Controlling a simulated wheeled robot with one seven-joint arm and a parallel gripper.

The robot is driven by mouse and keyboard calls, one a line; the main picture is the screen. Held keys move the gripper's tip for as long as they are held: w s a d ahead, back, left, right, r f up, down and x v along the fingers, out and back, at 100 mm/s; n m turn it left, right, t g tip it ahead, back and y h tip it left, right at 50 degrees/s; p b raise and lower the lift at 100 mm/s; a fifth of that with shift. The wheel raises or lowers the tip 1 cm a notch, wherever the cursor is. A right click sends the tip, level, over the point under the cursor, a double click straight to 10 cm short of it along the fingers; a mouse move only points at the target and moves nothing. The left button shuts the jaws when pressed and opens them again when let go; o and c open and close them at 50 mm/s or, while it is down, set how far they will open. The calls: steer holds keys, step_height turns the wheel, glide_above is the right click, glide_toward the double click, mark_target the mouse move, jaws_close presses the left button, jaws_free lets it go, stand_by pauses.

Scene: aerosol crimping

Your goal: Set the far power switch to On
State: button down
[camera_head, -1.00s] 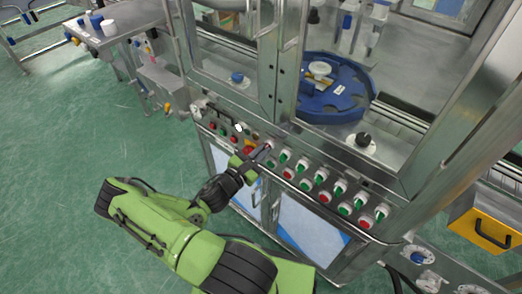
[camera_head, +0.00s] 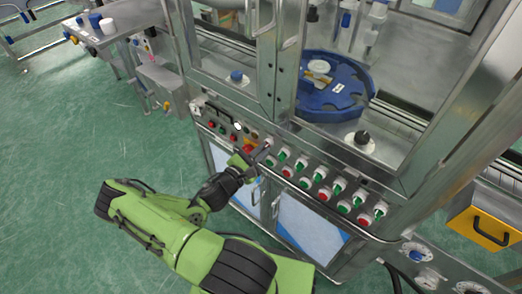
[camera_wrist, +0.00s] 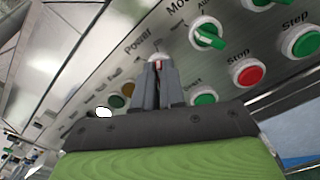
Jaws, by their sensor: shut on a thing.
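The power switch (camera_wrist: 160,59) sits below the "Power" lettering in the wrist view. Only a pale part of it and a small red mark show between the fingertips; its knob is mostly hidden, so I cannot tell its setting. My gripper (camera_wrist: 158,72) is shut on this switch, its two grey fingers close together. In the head view my gripper (camera_head: 262,152) reaches the upper left part of the sloped panel.
A green selector knob (camera_wrist: 208,36) and a red stop button (camera_wrist: 248,75) lie close on the right, with a green start button (camera_wrist: 204,99) below. More knobs and buttons run along the panel. A steel door frame (camera_head: 285,60) stands behind the panel.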

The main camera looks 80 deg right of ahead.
steer(key=c, duration=1.2)
jaws_free()
steer(key=v, duration=1.6)
steer(key=shift+p, duration=0.35)
